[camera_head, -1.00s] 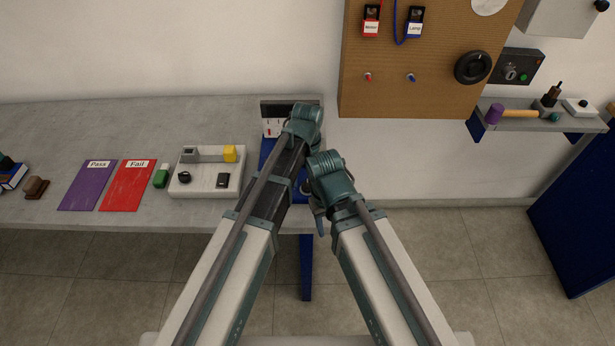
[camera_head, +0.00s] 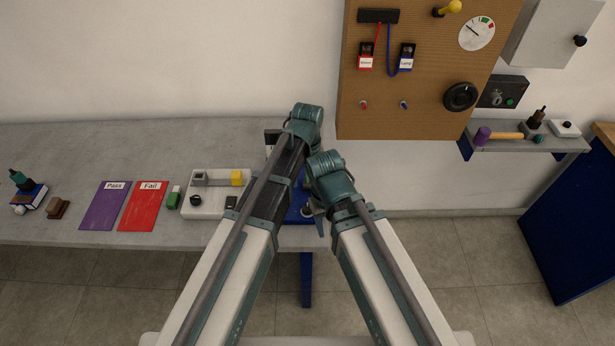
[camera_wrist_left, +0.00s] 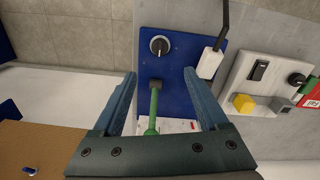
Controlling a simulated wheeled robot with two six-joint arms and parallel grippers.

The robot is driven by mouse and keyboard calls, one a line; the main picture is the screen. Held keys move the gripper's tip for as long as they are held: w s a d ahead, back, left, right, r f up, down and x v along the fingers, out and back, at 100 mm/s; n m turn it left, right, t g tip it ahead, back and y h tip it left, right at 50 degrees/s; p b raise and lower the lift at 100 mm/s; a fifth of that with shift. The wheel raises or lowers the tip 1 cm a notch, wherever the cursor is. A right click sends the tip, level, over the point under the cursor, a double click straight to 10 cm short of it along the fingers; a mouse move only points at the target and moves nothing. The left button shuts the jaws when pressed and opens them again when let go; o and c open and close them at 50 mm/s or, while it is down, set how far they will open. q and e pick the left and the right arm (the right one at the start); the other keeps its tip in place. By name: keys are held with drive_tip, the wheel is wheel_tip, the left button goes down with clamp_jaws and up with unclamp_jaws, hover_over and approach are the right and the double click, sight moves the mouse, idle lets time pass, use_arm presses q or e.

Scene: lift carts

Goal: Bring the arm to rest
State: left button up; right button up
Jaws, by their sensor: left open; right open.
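My left arm reaches up from the left in the head view and ends at a teal wrist, where my left gripper (camera_head: 306,120) is mostly hidden. In the left wrist view, my left gripper (camera_wrist_left: 160,73) is open, with its two blue-grey fingers apart and nothing clasped. A green-handled rod (camera_wrist_left: 153,108) shows between the fingers against a blue panel (camera_wrist_left: 178,70), touching neither finger in the picture. My right arm ends lower, and my right gripper (camera_head: 317,211) is partly hidden beneath its wrist. It shows nothing held.
The grey bench (camera_head: 225,135) holds a purple Pass mat (camera_head: 105,208), a red Fail mat (camera_head: 143,210) and a white switch box (camera_head: 205,210). A pegboard (camera_head: 425,100) hangs behind. A shelf (camera_head: 545,146) and blue cabinet (camera_head: 565,235) stand right. Floor at lower right is clear.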

idle(0.4)
use_arm(q)
drive_tip(key=s+a+m, duration=0.1)
drive_tip(key=s+a, duration=0.4)
drive_tip(key=a, duration=0.4)
drive_tip(key=s+a+m, duration=0.1)
drive_tip(key=s+a, duration=0.5)
drive_tip(key=a, duration=0.2)
drive_tip(key=s+d+f+m+y+b, duration=0.1)
drive_tip(key=s+d+f+m+b, duration=0.3)
drive_tip(key=d+f+b, duration=0.6)
drive_tip(key=shift+s+d+f+b, duration=0.35)
drive_tip(key=shift+s+f+b, duration=0.15)
drive_tip(key=shift+s+b, duration=0.1)
